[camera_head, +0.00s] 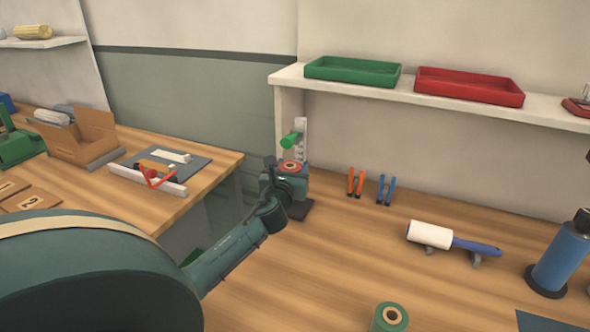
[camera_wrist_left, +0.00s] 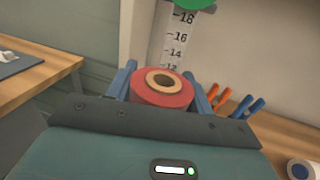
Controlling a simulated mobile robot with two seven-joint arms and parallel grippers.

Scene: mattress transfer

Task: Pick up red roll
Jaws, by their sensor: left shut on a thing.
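The red roll (camera_head: 290,167) with a tan core is at the far left end of the wooden bench, near the wall. In the left wrist view the red roll (camera_wrist_left: 162,87) sits between the two blue fingers of my left gripper (camera_wrist_left: 164,85), which is shut on it. In the head view my left gripper (camera_head: 289,178) reaches it from the front left and hides its lower part. Whether the roll touches the dark base below is hidden. My right gripper is not in view.
A scale post with a green knob (camera_head: 291,140) stands just behind the roll. Orange clamps (camera_head: 355,183) and blue clamps (camera_head: 386,190), a lint roller (camera_head: 430,235), a green roll (camera_head: 389,318) and a blue bottle (camera_head: 561,258) stand to the right. A shelf (camera_head: 289,76) with trays hangs above.

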